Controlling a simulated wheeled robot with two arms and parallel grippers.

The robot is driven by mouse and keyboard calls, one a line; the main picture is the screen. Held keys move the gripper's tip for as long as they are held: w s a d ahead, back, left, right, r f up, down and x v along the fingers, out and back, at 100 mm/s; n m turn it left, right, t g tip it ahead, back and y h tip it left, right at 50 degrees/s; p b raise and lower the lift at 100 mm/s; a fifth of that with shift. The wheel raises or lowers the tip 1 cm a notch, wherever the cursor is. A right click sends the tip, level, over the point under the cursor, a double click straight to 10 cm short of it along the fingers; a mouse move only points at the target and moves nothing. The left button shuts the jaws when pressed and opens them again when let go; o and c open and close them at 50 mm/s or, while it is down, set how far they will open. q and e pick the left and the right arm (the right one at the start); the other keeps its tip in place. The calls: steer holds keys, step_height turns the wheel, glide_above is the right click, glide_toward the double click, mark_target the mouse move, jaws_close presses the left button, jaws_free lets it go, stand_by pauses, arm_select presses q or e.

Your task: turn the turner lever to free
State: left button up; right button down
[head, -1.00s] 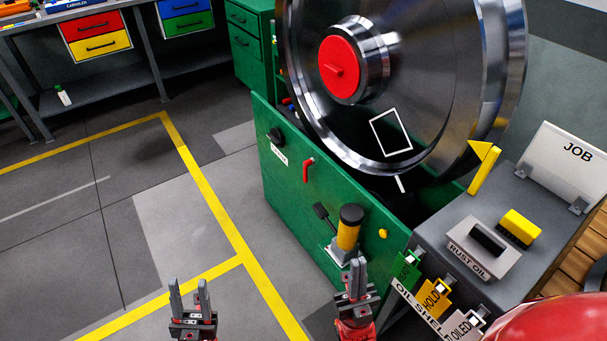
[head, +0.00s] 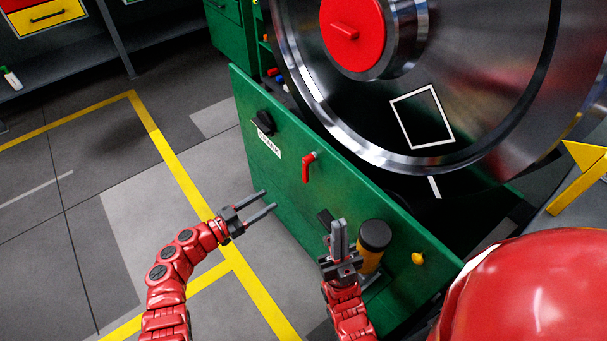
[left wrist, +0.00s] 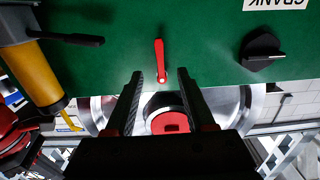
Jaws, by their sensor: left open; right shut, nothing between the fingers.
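A red lever (head: 307,168) hangs down from its pivot on the green panel (head: 270,185); I take it for the turner lever. It also shows in the left wrist view (left wrist: 160,58), between and beyond my fingertips. My left gripper (head: 270,199) is open and empty. It points at the green panel, left of and below the lever in the head view, apart from it. My right gripper (head: 337,226) is shut and empty, in front of the yellow and black cylinder. No free mark is readable.
A black knob (head: 265,121) with a white label is left of the lever; the label reads CRANK in the left wrist view. The yellow and black cylinder (head: 375,236) stands by the panel. The big steel wheel (head: 480,110) is behind. Floor at left is clear.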

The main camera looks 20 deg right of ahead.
mark_target(304, 178)
arm_select(q)
steer(key=b+x, duration=0.4)
steer(key=x, duration=1.1)
steer(key=shift+d+b, duration=0.1)
steer(key=shift+b, duration=0.2)
jaws_close()
stand_by(0.5)
